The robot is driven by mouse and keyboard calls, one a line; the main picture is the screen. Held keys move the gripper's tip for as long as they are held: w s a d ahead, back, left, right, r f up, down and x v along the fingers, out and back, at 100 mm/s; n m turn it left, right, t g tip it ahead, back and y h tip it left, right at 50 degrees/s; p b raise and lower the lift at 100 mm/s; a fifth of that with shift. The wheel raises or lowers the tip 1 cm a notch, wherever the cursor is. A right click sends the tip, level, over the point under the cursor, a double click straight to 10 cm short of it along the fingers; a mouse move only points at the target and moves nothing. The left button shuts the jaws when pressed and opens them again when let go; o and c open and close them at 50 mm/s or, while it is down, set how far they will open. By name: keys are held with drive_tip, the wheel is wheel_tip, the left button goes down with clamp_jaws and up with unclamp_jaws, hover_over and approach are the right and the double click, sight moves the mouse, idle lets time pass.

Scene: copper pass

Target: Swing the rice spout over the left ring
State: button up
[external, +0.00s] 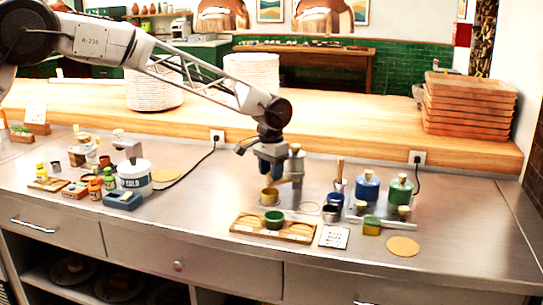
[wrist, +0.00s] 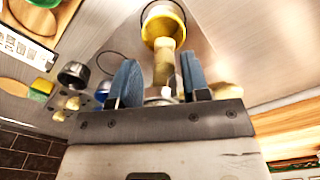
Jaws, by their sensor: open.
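The rice spout looks like a wooden arm (external: 287,181) on a grey post (external: 297,165), with a yellow cup (external: 269,196) at its free end. The wrist view shows the yellow cup (wrist: 163,22) and the wooden arm (wrist: 164,68) too. My gripper (external: 270,174) points down just above the spout. Its blue fingers are open, one on each side of the wooden arm in the wrist view (wrist: 160,72). A wooden ring board (external: 233,229) lies in front, with a green cup (external: 274,219) at its middle; its left ring (external: 249,222) looks empty.
A printed card (external: 334,237), a round wooden disc (external: 402,246) and a green-yellow sponge (external: 371,227) lie to the right. Blue (external: 367,187) and green (external: 399,190) jars stand behind them. A white tub (external: 134,177) stands left. Counter between tub and board is clear.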

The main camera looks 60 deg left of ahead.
drive_tip(key=shift+r, duration=2.4)
drive_tip(key=shift+s+r, duration=0.2)
drive_tip(key=shift+r, duration=0.05)
drive_tip(key=s+d+r+m, duration=0.15)
drive_tip(key=s+r, duration=0.35)
drive_tip(key=s, duration=0.6)
drive_tip(key=s+d+r+t, duration=0.15)
drive_tip(key=s+r, duration=0.35)
drive_tip(key=s, duration=0.6)
drive_tip(key=s+d+r, duration=0.3)
drive_tip(key=s+r, duration=0.2)
drive_tip(key=s, duration=0.7)
drive_tip(key=s+f, duration=0.2)
drive_tip(key=s, duration=0.9)
drive_tip(key=s+d+f+m, duration=0.1)
drive_tip(key=s+f, duration=0.2)
drive_tip(key=s, duration=0.9)
drive_tip(key=s+d+f+t, duration=0.1)
drive_tip(key=s+f, duration=0.1)
drive_tip(key=s, duration=1)
drive_tip(key=shift+s+d+f+m, duration=0.15)
drive_tip(key=shift+d+f+m, duration=0.05)
drive_tip(key=shift+f+m, duration=0.15)
